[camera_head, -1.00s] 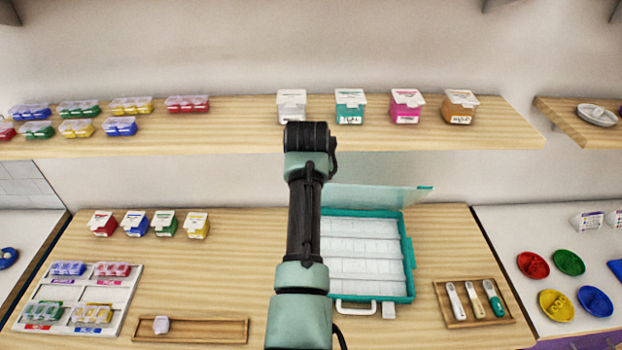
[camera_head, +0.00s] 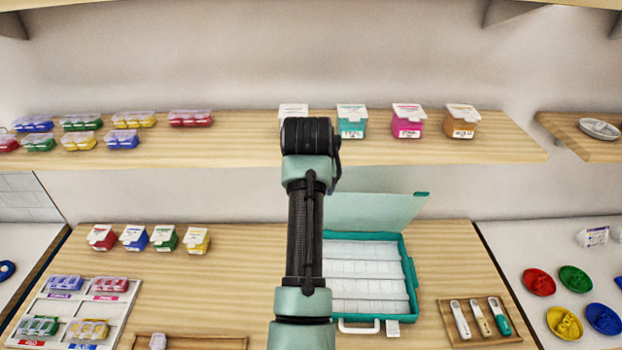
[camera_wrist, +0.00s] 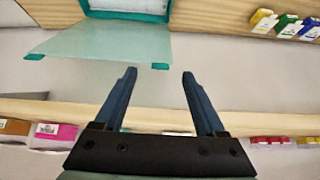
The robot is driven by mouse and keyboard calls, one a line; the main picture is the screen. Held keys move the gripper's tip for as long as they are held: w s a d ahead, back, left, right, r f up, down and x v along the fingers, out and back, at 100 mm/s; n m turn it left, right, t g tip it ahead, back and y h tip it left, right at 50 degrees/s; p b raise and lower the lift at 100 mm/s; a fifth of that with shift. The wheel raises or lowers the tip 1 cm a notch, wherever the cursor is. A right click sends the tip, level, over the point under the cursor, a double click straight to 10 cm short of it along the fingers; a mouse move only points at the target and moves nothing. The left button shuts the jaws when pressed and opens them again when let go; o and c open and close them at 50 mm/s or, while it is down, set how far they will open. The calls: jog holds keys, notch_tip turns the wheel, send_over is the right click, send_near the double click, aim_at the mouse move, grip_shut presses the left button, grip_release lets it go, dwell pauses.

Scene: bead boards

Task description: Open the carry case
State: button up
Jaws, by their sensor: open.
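The carry case (camera_head: 410,275) is a teal box with white inner compartments and a white front handle, standing on the wooden table just right of my arm. Its clear teal-tinted lid (camera_head: 375,211) stands raised at the back edge, so the case is open. My arm hides its left part. In the wrist view, the lid (camera_wrist: 105,42) and part of the case rim (camera_wrist: 130,15) show at upper left. The fingers are hidden in the head view.
A shelf (camera_head: 230,148) with boxes runs above the table's back. Small flip-top boxes (camera_head: 165,238) and a white sorting board (camera_head: 110,318) are at the left. A wooden tray (camera_head: 455,335) with pen-like tools lies right of the case. Bare table lies between the flip-top boxes and my arm.

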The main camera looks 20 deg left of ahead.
jog(key=b+v, duration=0.2)
jog(key=v, duration=0.6)
jog(key=shift+r, duration=0.2)
jog(key=shift+s, duration=0.15)
